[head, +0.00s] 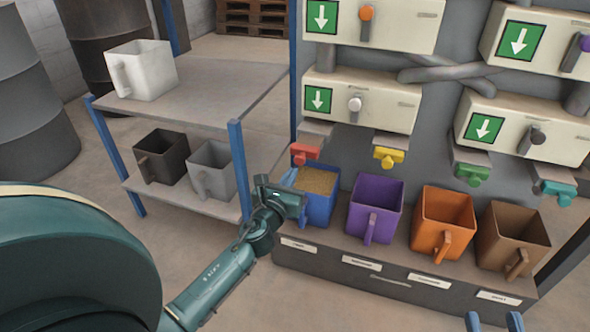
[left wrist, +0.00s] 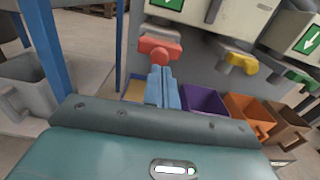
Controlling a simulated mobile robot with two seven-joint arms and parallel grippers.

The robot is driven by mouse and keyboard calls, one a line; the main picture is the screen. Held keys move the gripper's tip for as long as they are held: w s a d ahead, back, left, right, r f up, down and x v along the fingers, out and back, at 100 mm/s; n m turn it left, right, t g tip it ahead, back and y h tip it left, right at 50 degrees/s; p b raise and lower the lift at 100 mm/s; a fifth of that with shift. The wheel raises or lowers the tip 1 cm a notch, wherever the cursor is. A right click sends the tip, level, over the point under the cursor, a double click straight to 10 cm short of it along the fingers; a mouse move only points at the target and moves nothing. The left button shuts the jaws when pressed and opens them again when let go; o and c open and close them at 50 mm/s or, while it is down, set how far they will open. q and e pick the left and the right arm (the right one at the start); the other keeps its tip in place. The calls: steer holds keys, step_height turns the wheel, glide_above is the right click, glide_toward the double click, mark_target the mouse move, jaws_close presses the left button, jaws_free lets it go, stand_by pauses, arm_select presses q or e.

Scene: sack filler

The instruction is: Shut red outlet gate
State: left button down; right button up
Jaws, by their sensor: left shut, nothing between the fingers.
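The red outlet gate (head: 304,153) is a small red handle under a pale outlet, above the blue bin (head: 322,209). The blue bin holds tan grain. In the left wrist view the red gate (left wrist: 159,48) is just beyond my fingertips. My left gripper (head: 289,178) is shut and empty, just below and left of the red gate. Its blue fingers (left wrist: 163,88) are together in the left wrist view. I cannot tell whether they touch the gate. My right gripper (head: 494,323) shows only two blue fingertips, apart, at the bottom edge.
Yellow (head: 389,157), green (head: 472,174) and teal (head: 559,192) gates hang to the right. Purple (head: 375,209), orange (head: 443,223) and brown (head: 512,238) bins stand below them. A blue-posted shelf (head: 212,75) with jugs stands left, close to my left arm.

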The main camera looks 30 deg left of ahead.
mark_target(303, 152)
arm_select(q)
steer(key=shift+x, duration=1.2)
steer(key=shift+w, duration=0.5)
steer(key=shift+a, duration=0.1)
arm_select(e)
steer(key=shift+a+r, duration=0.1)
steer(key=shift+r, duration=0.2)
arm_select(q)
steer(key=b+x, duration=0.1)
steer(key=x, duration=0.5)
steer(key=shift+b, duration=0.35)
steer(key=shift+w, duration=0.3)
steer(key=shift+r, duration=0.2)
arm_select(e)
steer(key=shift+s+a+r+y, duration=0.1)
steer(key=shift+r+y, duration=0.15)
steer(key=shift+y, duration=0.25)
steer(key=shift+f, duration=0.1)
